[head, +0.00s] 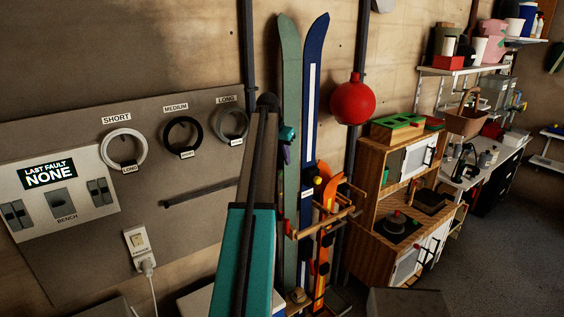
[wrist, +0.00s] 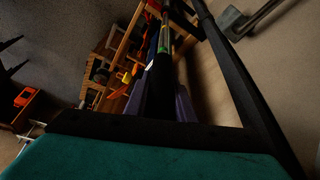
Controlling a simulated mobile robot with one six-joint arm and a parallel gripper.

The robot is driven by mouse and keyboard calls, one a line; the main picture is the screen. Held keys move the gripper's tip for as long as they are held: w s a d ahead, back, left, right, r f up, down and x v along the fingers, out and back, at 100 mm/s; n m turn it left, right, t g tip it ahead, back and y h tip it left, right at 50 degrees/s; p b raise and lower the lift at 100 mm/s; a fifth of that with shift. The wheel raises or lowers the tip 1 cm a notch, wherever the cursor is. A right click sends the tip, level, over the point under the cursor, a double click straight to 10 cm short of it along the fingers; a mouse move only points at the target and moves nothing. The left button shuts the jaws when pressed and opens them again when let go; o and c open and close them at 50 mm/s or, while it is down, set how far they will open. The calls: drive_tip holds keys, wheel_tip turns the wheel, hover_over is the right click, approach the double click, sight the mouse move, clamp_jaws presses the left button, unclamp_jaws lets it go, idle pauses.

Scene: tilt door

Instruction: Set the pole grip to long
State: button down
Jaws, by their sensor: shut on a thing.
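On the wall board (head: 70,165) hang three rings. A white ring (head: 105,152) tagged LONG is under the SHORT label (head: 117,119). A black ring (head: 167,137) is under MEDIUM (head: 175,107), and a grey ring (head: 226,126) is under LONG (head: 226,99). The last two tags are too small to read. Dark bars cross the wrist view.
Green skis (head: 290,60) and blue skis (head: 315,80) stand just right of my gripper, by a wooden rack (head: 325,222). A red ball (head: 353,99) hangs beside them. A panel (head: 55,195) reads LAST FAULT NONE. A toy kitchen (head: 372,205) stands farther right.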

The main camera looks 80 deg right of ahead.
drive_tip(key=c, duration=1.5)
unclamp_jaws()
drive_tip(key=shift+a+r, duration=0.1)
drive_tip(key=shift+r, duration=0.1)
drive_tip(key=shift+b+v, duration=2.6)
drive_tip(key=shift+v, duration=4.15)
